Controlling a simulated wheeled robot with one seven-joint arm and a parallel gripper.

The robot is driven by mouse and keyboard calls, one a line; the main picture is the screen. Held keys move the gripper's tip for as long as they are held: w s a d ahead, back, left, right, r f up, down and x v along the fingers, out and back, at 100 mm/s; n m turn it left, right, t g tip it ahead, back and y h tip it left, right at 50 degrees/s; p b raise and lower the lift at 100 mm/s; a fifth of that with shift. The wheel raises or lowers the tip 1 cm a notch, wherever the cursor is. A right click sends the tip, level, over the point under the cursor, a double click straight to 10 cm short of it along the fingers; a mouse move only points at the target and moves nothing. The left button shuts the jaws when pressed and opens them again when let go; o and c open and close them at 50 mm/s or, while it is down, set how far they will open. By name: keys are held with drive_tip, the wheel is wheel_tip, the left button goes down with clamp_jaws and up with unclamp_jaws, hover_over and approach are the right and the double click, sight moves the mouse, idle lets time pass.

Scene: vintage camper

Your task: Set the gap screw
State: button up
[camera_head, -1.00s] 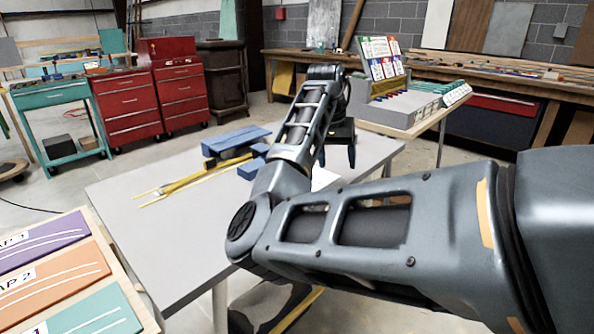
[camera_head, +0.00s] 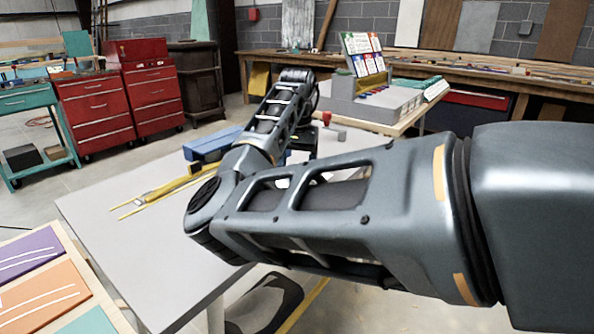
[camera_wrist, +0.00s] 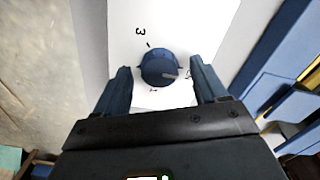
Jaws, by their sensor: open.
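A round dark blue knob (camera_wrist: 160,68), which I take to be the gap screw, sits on a white plate (camera_wrist: 190,25) in the wrist view. The plate carries a printed 3 with a tick beyond the knob and another mark close on the near side. A pale pointer line on the knob points to the right. My gripper (camera_wrist: 159,65) is open, with one dark finger on each side of the knob and a gap on both sides. In the head view my arm hides the knob and most of the gripper.
A grey table (camera_head: 120,240) holds yellow strips (camera_head: 165,190) and a blue block (camera_head: 208,146) beside my arm. A small red piece (camera_head: 327,118) shows behind the arm. A coloured board (camera_head: 38,270) is at lower left. Blue parts (camera_wrist: 290,70) lie right of the plate.

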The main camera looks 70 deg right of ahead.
drive_tip(key=shift+f, duration=0.35)
drive_tip(key=shift+c, duration=0.3)
drive_tip(key=c, duration=1)
drive_tip(key=shift+r, duration=0.1)
